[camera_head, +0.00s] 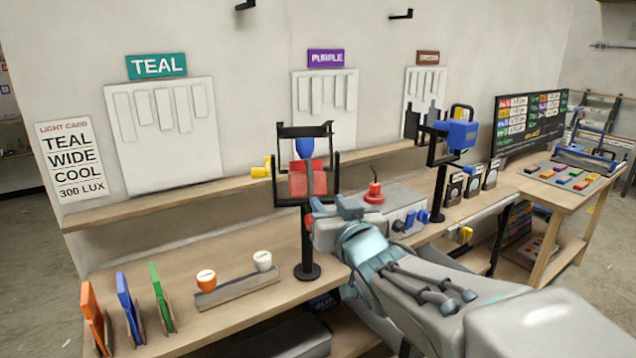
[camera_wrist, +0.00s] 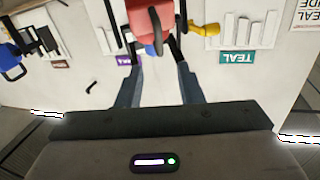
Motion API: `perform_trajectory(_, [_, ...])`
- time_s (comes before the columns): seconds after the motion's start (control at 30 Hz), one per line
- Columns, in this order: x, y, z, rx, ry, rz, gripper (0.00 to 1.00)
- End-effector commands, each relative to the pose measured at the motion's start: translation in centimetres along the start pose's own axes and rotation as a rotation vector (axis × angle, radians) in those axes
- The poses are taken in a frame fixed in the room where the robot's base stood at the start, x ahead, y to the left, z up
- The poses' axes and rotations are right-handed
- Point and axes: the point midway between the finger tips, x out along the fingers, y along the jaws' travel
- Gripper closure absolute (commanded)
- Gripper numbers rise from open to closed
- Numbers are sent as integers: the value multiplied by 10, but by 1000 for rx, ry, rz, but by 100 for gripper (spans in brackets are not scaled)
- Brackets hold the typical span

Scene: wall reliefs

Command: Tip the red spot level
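The red spot (camera_head: 298,186) hangs in a black yoke on a black stand at the bench's middle. A blue part (camera_head: 305,147) shows at its top and a yellow knob (camera_head: 261,171) at its left side. Its exact tilt is hard to tell. In the wrist view the red spot (camera_wrist: 147,21) is at the top, with a dark loop on it and a yellow knob (camera_wrist: 206,28) beside it. My gripper (camera_wrist: 156,62) is open, its two fingers apart and pointing towards the red spot. Whether the fingertips touch it cannot be told.
A blue spot (camera_head: 460,134) stands on another stand to the right. A red button (camera_head: 374,194) is close to my gripper. A TEAL light card (camera_head: 67,160) hangs at far left.

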Motion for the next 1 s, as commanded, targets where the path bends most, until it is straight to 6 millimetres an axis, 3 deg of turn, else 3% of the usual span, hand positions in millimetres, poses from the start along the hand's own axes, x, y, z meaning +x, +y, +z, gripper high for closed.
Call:
perform_trajectory(0.7, [100,1,0,5,-3,3,66])
perform_trajectory(1.0, [124,1,0,2,-2,2,66])
